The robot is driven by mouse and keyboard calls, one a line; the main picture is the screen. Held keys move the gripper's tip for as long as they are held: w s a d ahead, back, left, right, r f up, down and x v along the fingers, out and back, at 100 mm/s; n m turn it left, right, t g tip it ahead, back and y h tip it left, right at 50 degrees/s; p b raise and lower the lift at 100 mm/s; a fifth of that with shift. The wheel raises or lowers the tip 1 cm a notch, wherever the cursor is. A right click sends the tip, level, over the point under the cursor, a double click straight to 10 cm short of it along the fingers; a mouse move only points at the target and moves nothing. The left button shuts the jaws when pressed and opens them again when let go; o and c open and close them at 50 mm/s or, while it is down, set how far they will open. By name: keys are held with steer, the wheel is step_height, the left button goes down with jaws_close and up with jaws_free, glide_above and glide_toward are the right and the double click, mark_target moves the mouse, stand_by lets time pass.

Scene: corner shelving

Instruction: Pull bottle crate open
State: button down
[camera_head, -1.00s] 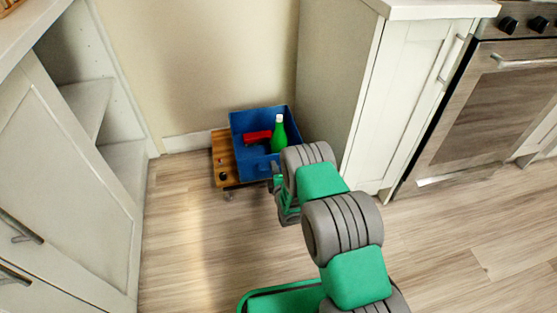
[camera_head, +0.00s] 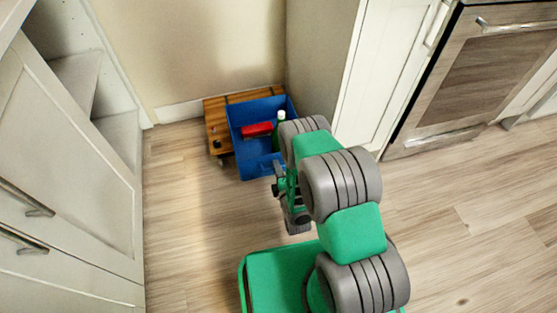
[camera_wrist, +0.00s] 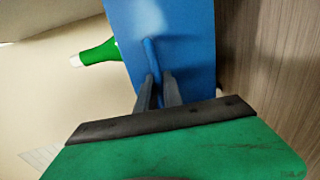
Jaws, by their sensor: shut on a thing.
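The bottle crate (camera_head: 236,127) is a blue open-topped box on a low wooden stand (camera_head: 216,125) in the corner. It sticks out past the stand's front edge. A red object (camera_head: 257,129) and a green bottle (camera_head: 279,128) with a white cap are in it. In the wrist view the crate's blue front wall (camera_wrist: 185,30) fills the middle, with the bottle (camera_wrist: 97,54) at the left. My gripper (camera_wrist: 158,82) is shut on the crate's blue handle. In the head view my arm partly hides the bottle and the crate's right side.
A white cabinet (camera_head: 345,75) stands right of the corner, with an oven (camera_head: 478,85) beyond it. White cabinets and shelves (camera_head: 70,200) line the left. The wooden floor (camera_head: 195,215) in front of the stand is clear.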

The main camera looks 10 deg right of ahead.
steer(key=shift+v, duration=0.85)
steer(key=shift+f, duration=0.2)
steer(key=c, duration=1.8)
jaws_free()
steer(key=shift+o, duration=0.2)
steer(key=p+v, duration=0.2)
steer(key=v, duration=0.5)
steer(key=shift+s, duration=0.4)
steer(key=shift+r, duration=0.2)
